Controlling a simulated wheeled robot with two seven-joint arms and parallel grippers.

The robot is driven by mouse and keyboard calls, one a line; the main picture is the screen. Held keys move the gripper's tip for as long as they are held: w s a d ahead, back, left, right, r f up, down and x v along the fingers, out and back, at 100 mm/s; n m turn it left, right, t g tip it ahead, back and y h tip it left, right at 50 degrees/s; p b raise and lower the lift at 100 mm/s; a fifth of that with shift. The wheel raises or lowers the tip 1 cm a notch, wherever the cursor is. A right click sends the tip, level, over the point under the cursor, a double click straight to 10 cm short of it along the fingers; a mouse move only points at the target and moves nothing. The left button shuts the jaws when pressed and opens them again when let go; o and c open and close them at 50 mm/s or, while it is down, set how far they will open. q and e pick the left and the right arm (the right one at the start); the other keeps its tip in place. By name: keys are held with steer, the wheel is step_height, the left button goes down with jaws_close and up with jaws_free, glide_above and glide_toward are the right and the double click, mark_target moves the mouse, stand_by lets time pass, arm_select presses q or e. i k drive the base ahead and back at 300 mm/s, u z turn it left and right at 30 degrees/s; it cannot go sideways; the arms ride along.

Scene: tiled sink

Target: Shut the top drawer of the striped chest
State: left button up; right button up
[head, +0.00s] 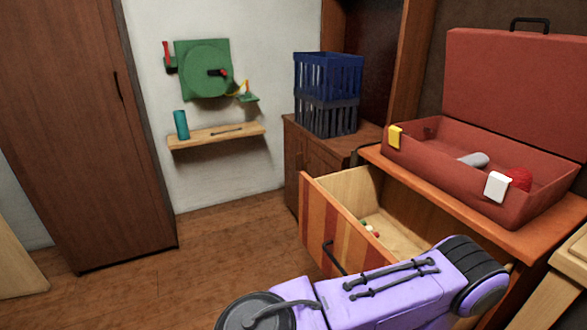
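The striped chest (480,205) stands at the right, with an orange top. Its top drawer (325,222) is pulled out toward the left, with red and orange stripes on the front and a dark handle (334,258) on it. Small coloured items (370,229) lie inside the drawer. A purple arm link of mine crosses in front of the drawer's lower part and hides the chest below it. The fingers of neither gripper show.
An open red case (440,170) holding a few objects sits on the chest top. A blue crate (330,75) stands on a brown cabinet (292,150) behind the drawer. A wall shelf (215,135) and a tall wardrobe (75,130) are at the left. The wooden floor (190,265) is clear.

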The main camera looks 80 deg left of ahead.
mark_target(408, 225)
steer(key=u, duration=1.9)
steer(key=i, duration=0.5)
